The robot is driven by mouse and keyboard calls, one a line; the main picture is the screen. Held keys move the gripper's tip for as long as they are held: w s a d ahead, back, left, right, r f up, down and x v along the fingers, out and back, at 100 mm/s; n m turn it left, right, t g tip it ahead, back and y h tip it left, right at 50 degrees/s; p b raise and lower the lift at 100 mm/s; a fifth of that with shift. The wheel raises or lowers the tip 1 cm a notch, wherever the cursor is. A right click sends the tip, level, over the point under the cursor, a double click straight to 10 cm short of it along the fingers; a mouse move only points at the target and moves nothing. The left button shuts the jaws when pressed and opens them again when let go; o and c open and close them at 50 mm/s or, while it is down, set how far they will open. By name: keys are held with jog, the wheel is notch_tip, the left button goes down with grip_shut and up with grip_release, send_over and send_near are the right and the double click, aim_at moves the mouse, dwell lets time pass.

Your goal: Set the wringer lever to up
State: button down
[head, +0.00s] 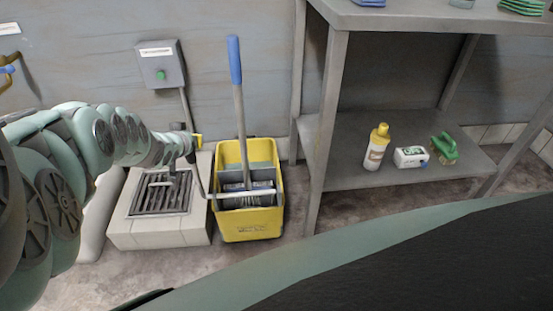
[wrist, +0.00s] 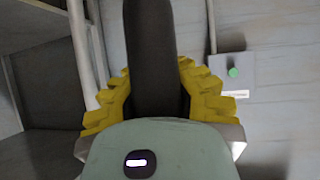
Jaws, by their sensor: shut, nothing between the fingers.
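The yellow mop bucket (head: 251,224) stands on the floor beside the drain, with a grey wringer (head: 262,176) in its top. A thin grey bar (head: 245,194) crosses the wringer's front. It seems to join a bar at the left that rises toward my gripper; I take this to be the wringer lever, tilted up and left. My gripper (head: 197,140) is shut at the bucket's upper left, over the drain side. In the wrist view, a dark upright bar (wrist: 151,60) shows between the yellow ridged finger parts; I cannot tell whether it is the lever's grip or whether it touches.
A mop with a blue-topped handle (head: 235,62) stands in the bucket. A raised floor drain (head: 130,230) lies left of it. A button box (head: 161,64) hangs on the wall behind.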

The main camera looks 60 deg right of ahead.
jog(key=c, duration=1.7)
grip_release()
jog(key=shift+w+b, duration=0.15)
jog(key=shift+b, duration=0.2)
jog(key=o, duration=1.1)
jog(key=shift+c, duration=0.2)
